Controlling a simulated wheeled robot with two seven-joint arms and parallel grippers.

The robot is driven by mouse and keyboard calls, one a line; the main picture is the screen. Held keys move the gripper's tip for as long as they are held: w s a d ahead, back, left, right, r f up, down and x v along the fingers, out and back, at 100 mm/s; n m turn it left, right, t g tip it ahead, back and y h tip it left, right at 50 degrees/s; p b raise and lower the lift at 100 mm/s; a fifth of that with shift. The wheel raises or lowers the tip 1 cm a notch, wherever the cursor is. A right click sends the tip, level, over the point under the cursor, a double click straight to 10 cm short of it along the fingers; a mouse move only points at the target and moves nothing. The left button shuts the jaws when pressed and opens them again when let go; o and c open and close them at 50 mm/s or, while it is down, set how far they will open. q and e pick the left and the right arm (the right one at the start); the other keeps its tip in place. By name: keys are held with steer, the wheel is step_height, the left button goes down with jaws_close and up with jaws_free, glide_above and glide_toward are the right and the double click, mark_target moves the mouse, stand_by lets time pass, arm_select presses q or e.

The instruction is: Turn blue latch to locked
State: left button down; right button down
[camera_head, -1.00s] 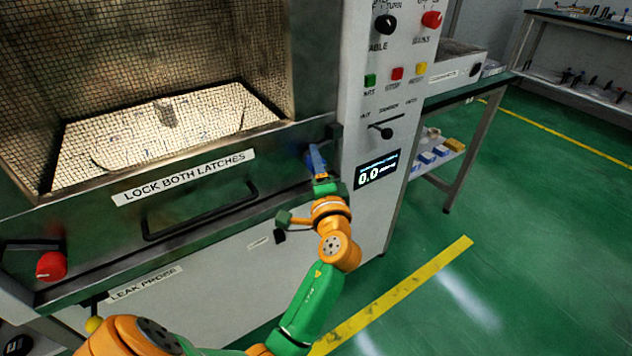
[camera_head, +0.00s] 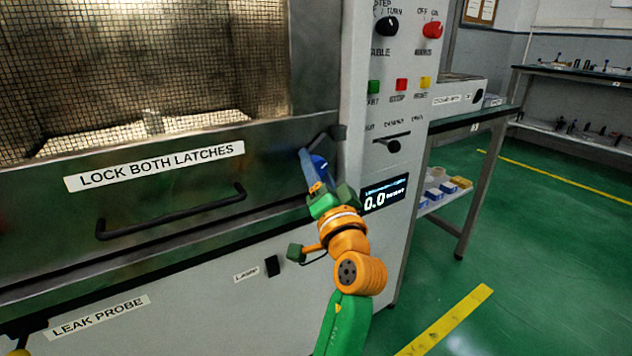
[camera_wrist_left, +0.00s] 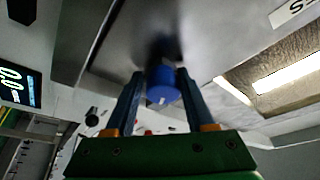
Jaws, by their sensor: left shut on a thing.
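The blue latch (camera_head: 320,164) is a round blue knob at the right end of the dark metal door panel (camera_head: 270,172). My left gripper (camera_head: 315,172) reaches up to it from below. In the left wrist view, the blue latch (camera_wrist_left: 162,86) sits between the two fingers of my left gripper (camera_wrist_left: 160,78), which is shut on it. A small pale mark shows on the knob's face. In the head view the fingers partly cover the latch, so its exact turn is hard to tell. My right gripper is not in view.
A label reading "LOCK BOTH LATCHES" (camera_head: 155,166) and a black bar handle (camera_head: 170,212) are on the door panel. The control panel (camera_head: 405,100) stands just right of the latch, with a display (camera_head: 384,193) showing 0.0. The green floor at right is open.

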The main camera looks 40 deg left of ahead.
arm_select(q)
steer(key=shift+r, duration=0.25)
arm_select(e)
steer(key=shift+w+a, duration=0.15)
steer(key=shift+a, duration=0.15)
arm_select(q)
steer(key=shift+r, duration=0.1)
steer(key=shift+c, duration=1.8)
jaws_free()
steer(key=shift+f, duration=0.2)
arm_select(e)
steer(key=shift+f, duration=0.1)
